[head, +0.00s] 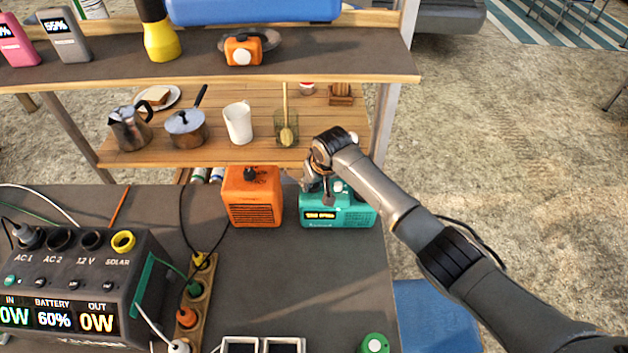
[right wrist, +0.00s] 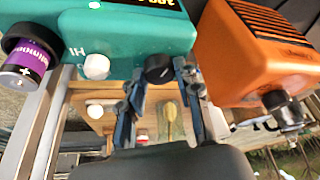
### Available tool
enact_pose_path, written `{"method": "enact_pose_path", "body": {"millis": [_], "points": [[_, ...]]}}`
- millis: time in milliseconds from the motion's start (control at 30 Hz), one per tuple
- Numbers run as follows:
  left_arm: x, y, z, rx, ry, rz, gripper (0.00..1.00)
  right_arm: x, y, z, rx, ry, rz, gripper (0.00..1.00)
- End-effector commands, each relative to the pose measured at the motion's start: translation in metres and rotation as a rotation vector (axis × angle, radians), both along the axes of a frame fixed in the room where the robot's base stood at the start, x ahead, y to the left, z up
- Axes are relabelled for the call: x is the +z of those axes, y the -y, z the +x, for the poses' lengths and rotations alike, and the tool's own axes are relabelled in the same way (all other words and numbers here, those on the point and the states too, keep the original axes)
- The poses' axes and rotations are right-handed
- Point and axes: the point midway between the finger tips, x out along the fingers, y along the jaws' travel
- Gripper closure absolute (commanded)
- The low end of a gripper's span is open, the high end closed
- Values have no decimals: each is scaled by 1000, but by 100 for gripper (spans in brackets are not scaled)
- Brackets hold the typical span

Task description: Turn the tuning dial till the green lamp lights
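The teal radio (head: 352,214) stands at the back right of the dark counter, with a lit amber display on its front. In the right wrist view the radio (right wrist: 125,30) shows a black dial (right wrist: 158,69) and a white knob (right wrist: 96,66). My right gripper (head: 325,190) is over the radio's top. In the right wrist view the fingers of my right gripper (right wrist: 160,76) stand on either side of the black dial, partly spread, with narrow gaps; I cannot tell whether they touch it. My left gripper is out of view.
An orange box (head: 254,200) with a black knob stands close left of the radio. A power station (head: 85,285) and a socket strip (head: 197,305) with cables fill the left counter. Shelves with cookware rise behind.

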Motion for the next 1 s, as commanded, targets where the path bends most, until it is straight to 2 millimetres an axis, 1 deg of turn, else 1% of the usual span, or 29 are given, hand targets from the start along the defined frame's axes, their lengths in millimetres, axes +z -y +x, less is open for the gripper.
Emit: {"method": "enact_pose_path", "body": {"millis": [33, 100, 300, 400, 567, 667, 1000], "points": [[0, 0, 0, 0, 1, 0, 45, 1, 0, 1, 0, 3, 1, 55], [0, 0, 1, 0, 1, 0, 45, 1, 0, 1, 1, 2, 1, 44], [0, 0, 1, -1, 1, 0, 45, 1, 0, 0, 1, 1, 0, 44], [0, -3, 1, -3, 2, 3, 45, 1, 0, 0, 1, 1, 0, 44], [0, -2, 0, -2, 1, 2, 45, 10, 1, -3, 3, 3, 1, 44], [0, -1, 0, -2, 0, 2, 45, 23, 4, -8, 2, 3, 1, 44], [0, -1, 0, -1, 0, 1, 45, 86, 16, -30, 2, 4, 2, 44]]}}
